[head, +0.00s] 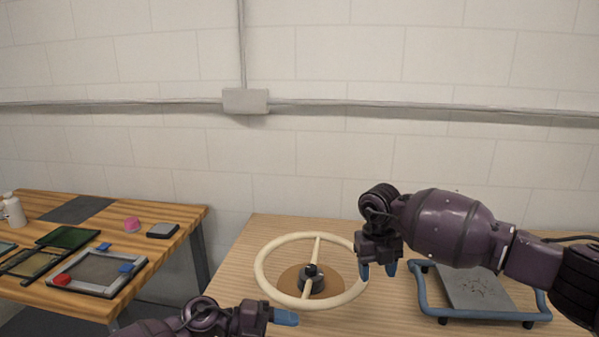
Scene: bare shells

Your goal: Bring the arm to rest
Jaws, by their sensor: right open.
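My right arm reaches in from the right, its purple links held above the light wooden table (232,282). Its gripper (377,270) points down with two blue fingertips apart, open and empty. It is by the right rim of a cream wheel (268,250) and hides a small part of that rim. My left gripper (285,317) is low at the bottom edge, in front of the wheel, with a blue fingertip pointing right. The view does not show whether it is open or shut.
A blue-framed stand with a grey plate (470,288) is below my right forearm. A second table (185,217) at left holds a framed tray (60,279), a pink piece (131,224), a grey box (163,230) and a white bottle (13,210). A gap separates the tables.

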